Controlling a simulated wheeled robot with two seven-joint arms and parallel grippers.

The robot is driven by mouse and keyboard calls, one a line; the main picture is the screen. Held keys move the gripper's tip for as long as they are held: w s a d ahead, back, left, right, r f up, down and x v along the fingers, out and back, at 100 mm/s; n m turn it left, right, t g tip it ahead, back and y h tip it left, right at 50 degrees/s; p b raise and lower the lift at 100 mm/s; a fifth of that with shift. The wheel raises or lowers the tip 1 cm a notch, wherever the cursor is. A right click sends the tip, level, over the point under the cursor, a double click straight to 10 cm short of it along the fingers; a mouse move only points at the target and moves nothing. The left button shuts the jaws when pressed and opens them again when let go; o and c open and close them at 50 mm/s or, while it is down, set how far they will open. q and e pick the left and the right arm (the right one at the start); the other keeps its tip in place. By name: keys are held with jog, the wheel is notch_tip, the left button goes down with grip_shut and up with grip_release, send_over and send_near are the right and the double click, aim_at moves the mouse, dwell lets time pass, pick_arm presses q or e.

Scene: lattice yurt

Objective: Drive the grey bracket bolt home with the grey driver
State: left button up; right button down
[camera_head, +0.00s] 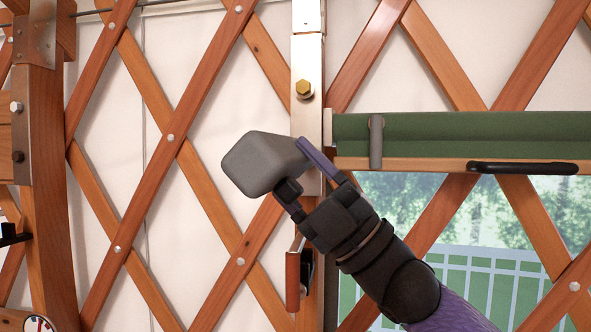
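My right gripper (304,176) comes in from the lower right. Its purple fingers are shut on the grey driver (262,163), a blocky rounded body that points to the upper left, in front of the lattice wall. The part between the fingers is mostly hidden. On the metal bracket at the far left, a light grey hex bolt (16,107) stands out from the plate, with a darker brown bolt (17,156) below it. The driver is well to the right of both, apart from them. My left gripper is not in view.
A brass bolt (303,88) sits on a pale metal strip above the driver. A red-brown handle (293,280) hangs below it. A green rolled blind (450,133) and a black handle (528,167) are at the right. A dial (38,324) shows at bottom left.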

aim_at(283, 179)
jog(key=shift+w+d+p, duration=0.15)
jog(key=shift+w+p, duration=0.25)
jog(key=shift+w, duration=0.2)
dwell(1.1)
jog(key=shift+w+d+r, duration=0.1)
dwell(0.8)
jog(key=shift+s+a+f+b, duration=0.25)
jog(key=shift+s+f+b, duration=0.05)
jog(key=shift+s+b, duration=0.25)
jog(key=s+b, duration=0.1)
jog(key=s, duration=0.1)
jog(key=s+a, duration=0.1)
jog(key=s, duration=0.1)
jog(key=shift+s+a+r+b, duration=0.15)
jog(key=shift+s+b, duration=0.1)
jog(key=shift+b, duration=0.15)
jog(key=shift+s+a, duration=0.1)
jog(key=shift+s, duration=0.3)
jog(key=shift+s, duration=0.1)
